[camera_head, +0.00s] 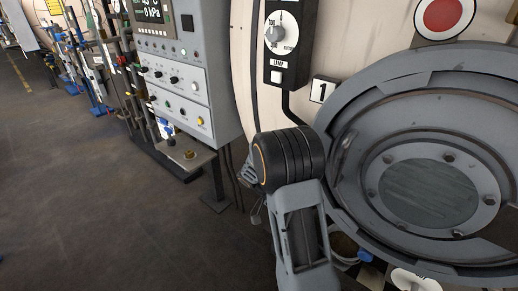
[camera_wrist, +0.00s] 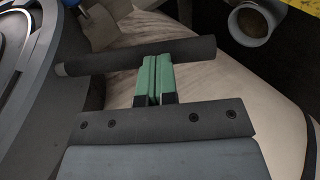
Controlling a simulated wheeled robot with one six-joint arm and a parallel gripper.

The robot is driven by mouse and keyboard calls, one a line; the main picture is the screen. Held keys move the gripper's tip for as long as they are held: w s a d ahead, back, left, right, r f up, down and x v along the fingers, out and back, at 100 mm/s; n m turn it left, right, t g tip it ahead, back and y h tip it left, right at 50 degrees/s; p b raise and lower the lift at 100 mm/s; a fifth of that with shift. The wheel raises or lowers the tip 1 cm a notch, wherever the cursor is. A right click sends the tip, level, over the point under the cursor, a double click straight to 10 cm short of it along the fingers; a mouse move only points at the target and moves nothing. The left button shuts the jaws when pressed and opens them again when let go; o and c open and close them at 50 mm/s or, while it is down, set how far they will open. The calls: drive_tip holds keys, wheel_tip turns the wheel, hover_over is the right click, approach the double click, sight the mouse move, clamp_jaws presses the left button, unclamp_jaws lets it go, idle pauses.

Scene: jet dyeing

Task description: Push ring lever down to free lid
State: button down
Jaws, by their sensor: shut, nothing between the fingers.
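The round grey lid (camera_head: 455,115) with its bolted centre window fills the right of the head view, inside a thick grey ring (camera_head: 347,112). In the wrist view the ring's curved grey edge (camera_wrist: 30,100) is at the left. A dark cylindrical bar (camera_wrist: 100,62), which looks like the ring lever's handle, runs across that view. My gripper (camera_wrist: 154,60) is shut and empty, its green fingertips overlapping the bar's middle in the picture. I cannot tell whether they touch it. In the head view my arm hides the fingers and the lever.
A grey control cabinet (camera_head: 180,80) stands left of the vessel, with a small shelf (camera_head: 180,157) below it. A black dial box (camera_head: 288,45) and a red round sign (camera_head: 444,14) are above. A pipe end (camera_wrist: 252,24) is at the upper right. Open floor (camera_head: 90,200) lies left.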

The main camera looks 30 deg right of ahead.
drive_tip(key=shift+s+f, duration=0.3)
drive_tip(key=p+v, duration=0.1)
drive_tip(key=v, duration=1.3)
drive_tip(key=shift+w+d+r, duration=0.2)
drive_tip(key=shift+w+r, duration=0.1)
drive_tip(key=shift+r, duration=0.15)
drive_tip(key=s+a+f+n+t+y, duration=0.3)
drive_tip(key=a+n+t+y, duration=0.1)
drive_tip(key=n, duration=0.5)
drive_tip(key=s+a+r+n+t+y+p, duration=0.3)
drive_tip(key=s+a+r+t, duration=0.1)
drive_tip(key=s+r+t, duration=0.4)
wheel_tip(320, 180, up, 2)
drive_tip(key=shift+s+a+r, duration=0.1)
drive_tip(key=shift+s+a, duration=0.2)
drive_tip(key=shift+s, duration=0.5)
